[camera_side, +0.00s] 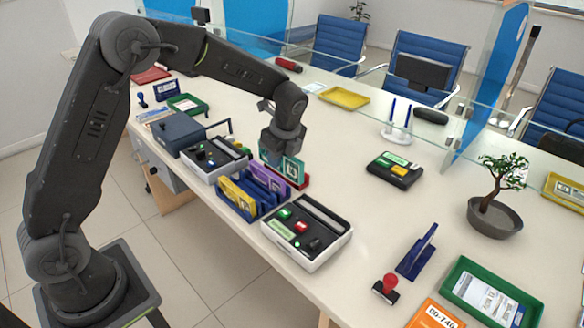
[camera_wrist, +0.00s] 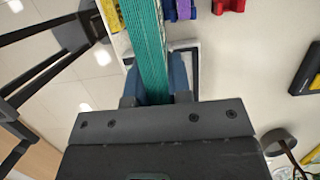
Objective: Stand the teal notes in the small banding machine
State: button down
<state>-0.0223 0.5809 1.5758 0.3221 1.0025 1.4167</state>
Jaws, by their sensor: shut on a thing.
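The teal notes (camera_side: 294,170) are held upright under my gripper (camera_side: 283,150) above the counter, just behind the blue rack. In the wrist view the teal stack (camera_wrist: 148,45) stands edge-on between the two fingers of my gripper (camera_wrist: 156,84), which is shut on it. Two similar white-edged machines with black tops flank the rack: one (camera_side: 213,168) behind to the left, one (camera_side: 324,236) in front to the right. I cannot tell for certain which is the small banding machine.
The blue rack (camera_side: 237,207) holds yellow notes (camera_side: 236,199) and purple notes (camera_side: 268,184). A red object (camera_side: 304,182) sits close by the teal notes. A black device (camera_side: 394,170) stands to the right. The counter between is clear.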

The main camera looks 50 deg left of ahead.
jog(key=shift+w+a+f, duration=0.6)
jog(key=shift+a+f, duration=0.8)
jog(key=shift+a, duration=3.95)
jog(key=shift+w+a+f, duration=0.6)
jog(key=shift+a+f, duration=0.8)
jog(key=shift+a, duration=3.9)
jog(key=shift+w+a+f, duration=0.6)
jog(key=shift+a+f, duration=0.8)
jog(key=shift+a, duration=3.95)
jog(key=shift+f, duration=0.15)
jog(key=shift+f, duration=1)
jog(key=c, duration=1)
grip_release()
jog(key=shift+o, duration=0.2)
jog(key=shift+r, duration=0.1)
notch_tip(320, 180, up, 7)
